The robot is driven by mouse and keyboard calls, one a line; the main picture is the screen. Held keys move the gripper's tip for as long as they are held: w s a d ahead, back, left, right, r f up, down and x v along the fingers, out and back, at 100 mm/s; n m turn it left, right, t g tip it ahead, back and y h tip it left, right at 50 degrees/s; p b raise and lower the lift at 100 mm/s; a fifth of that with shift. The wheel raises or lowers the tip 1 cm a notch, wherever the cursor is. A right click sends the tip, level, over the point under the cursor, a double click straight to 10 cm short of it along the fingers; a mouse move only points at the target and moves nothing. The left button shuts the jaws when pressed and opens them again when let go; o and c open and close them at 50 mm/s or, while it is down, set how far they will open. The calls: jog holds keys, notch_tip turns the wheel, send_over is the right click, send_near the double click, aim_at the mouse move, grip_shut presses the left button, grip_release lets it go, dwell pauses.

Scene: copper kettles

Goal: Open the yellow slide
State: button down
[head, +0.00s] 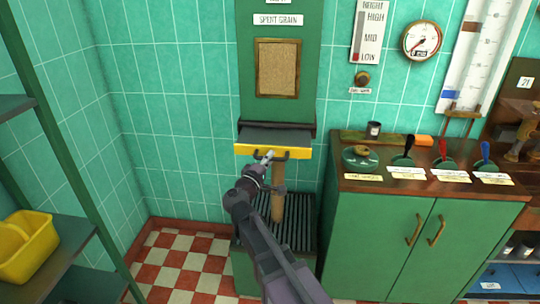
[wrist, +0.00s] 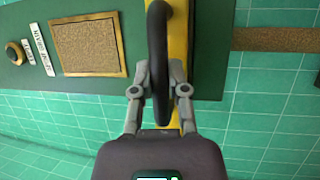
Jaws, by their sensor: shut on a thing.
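The yellow slide (head: 243,149) is a yellow bar with a dark handle on its front, below the green spent grain panel. A grey plate (head: 275,137) shows between the bar and the panel, so the slide stands out from the wall. My gripper (head: 268,157) is at the handle. In the wrist view, the black handle (wrist: 158,40) lies between the two fingers of my gripper (wrist: 160,90), and the yellow front (wrist: 179,30) is behind it. A brown, grainy column (head: 278,205) runs down from under the slide.
A dark ribbed grate (head: 300,215) on a green box is under the slide. A green cabinet (head: 420,240) with colored-handled controls stands to the right. A green shelf with a yellow tub (head: 27,245) is at the left. Checkered floor is clear between.

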jog(key=c, duration=0.6)
grip_release()
jog(key=shift+c, duration=0.2)
jog(key=shift+w, duration=0.2)
